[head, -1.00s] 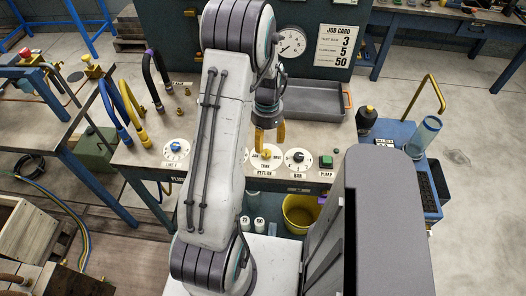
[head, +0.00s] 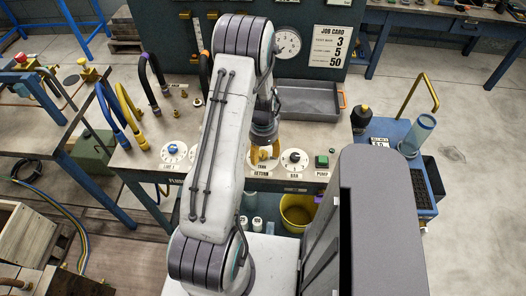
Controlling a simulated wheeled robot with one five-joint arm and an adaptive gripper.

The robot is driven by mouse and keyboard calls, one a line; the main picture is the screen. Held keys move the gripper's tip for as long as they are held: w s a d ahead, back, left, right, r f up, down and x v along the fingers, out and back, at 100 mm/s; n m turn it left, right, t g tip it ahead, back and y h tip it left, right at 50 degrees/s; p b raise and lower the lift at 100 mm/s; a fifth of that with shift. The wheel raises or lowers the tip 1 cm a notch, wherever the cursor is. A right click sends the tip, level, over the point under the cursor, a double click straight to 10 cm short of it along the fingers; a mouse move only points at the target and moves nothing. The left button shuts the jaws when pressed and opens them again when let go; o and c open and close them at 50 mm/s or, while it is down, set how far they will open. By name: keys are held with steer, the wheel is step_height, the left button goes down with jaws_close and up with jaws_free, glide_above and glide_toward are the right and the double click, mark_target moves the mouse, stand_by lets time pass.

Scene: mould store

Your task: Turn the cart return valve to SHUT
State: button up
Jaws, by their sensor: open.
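The return valve is a white round dial (head: 262,164) on the bench front, with a RETURN plate below it and a TANK mark on its face. No SHUT mark is readable.
A blue-knobbed dial (head: 172,150) is at the left, a black-knobbed BAR dial (head: 294,158) and green PUMP button (head: 321,160) at the right. A grey tray (head: 310,103) lies behind. Hoses (head: 128,103) stand at left. A blue cart (head: 408,140) is at right.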

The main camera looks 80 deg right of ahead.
steer(key=shift+f, duration=0.25)
steer(key=shift+c, duration=0.4)
jaws_close()
